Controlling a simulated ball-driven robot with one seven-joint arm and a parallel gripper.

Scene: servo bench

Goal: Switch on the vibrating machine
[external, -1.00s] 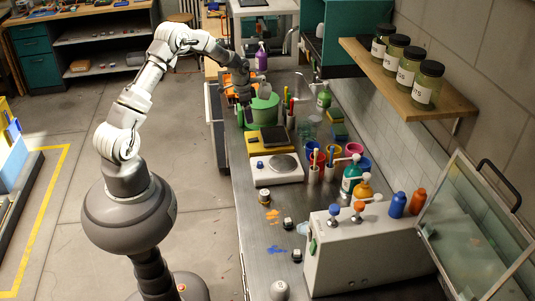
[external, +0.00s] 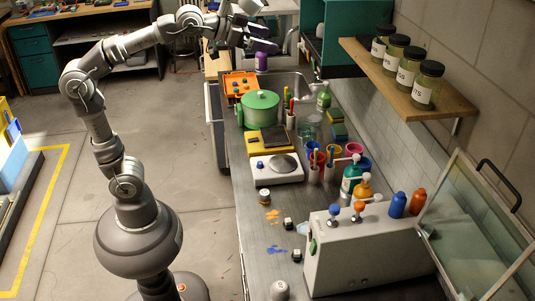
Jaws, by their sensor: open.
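I cannot tell for sure which device is the vibrating machine. A yellow box with a dark flat top (external: 265,143) and a white box with a round metal plate and a blue knob (external: 277,169) stand side by side on the bench. A large grey box (external: 350,255) with blue and orange knobs on top and a green part on its side stands nearer the camera. My gripper (external: 264,38) is open and raised at the far end of the bench, above and close to a purple bottle (external: 262,61). It is well away from all three boxes.
A green pot (external: 261,110) and an orange tray (external: 240,86) stand beyond the yellow box. Cups and bottles line the wall side. A shelf of jars (external: 410,80) overhangs the bench. An open glass lid (external: 475,230) rises at the right.

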